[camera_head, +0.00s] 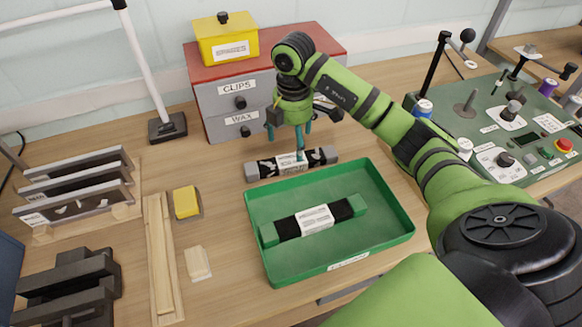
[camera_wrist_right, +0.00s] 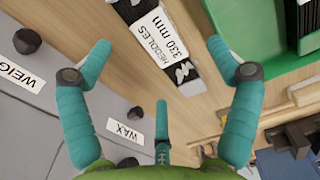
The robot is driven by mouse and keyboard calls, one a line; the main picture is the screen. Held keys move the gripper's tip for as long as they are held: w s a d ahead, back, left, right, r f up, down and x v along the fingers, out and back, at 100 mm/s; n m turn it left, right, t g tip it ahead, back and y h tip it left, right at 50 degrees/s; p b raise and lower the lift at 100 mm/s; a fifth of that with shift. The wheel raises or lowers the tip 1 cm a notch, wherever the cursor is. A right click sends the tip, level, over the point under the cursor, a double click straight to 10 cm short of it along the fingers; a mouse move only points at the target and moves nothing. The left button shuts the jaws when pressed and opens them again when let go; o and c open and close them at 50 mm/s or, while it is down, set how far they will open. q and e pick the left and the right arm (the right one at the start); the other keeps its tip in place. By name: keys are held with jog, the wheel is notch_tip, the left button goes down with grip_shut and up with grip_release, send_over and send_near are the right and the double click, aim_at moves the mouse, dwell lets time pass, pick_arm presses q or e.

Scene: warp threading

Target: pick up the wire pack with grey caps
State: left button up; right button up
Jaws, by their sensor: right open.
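The wire pack with grey caps (camera_head: 268,168) lies on the table behind the green tray, in front of the drawer unit. It is a dark bundle with a white label and a grey cap at each end. In the right wrist view the pack (camera_wrist_right: 180,50) shows its label, "HEDDLES 330 mm". My right gripper (camera_head: 298,150) points down just over the pack's middle in the head view. Its teal fingers, also in the right wrist view (camera_wrist_right: 160,70), are spread apart with nothing between them. Whether a finger touches the pack is unclear. My left gripper is out of view.
A green tray (camera_head: 400,240) holds another wire pack (camera_head: 315,219) with green caps. The drawer unit (camera_head: 222,95) stands close behind the gripper with a yellow box (camera_head: 226,42) on top. A yellow block (camera_head: 186,202), wooden strips (camera_head: 160,250) and racks are left; a control panel (camera_head: 480,115) is right.

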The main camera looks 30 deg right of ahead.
aim_at(291, 157)
jog(key=f, duration=0.1)
jog(key=f+p, duration=0.1)
jog(key=f, duration=0.1)
jog(key=w+f+p, duration=0.1)
jog(key=f, duration=0.1)
jog(key=shift+f, duration=0.75)
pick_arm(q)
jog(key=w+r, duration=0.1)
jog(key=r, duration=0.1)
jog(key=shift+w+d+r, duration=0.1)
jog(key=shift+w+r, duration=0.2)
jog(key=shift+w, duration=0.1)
pick_arm(e)
jog(key=c, duration=1.7)
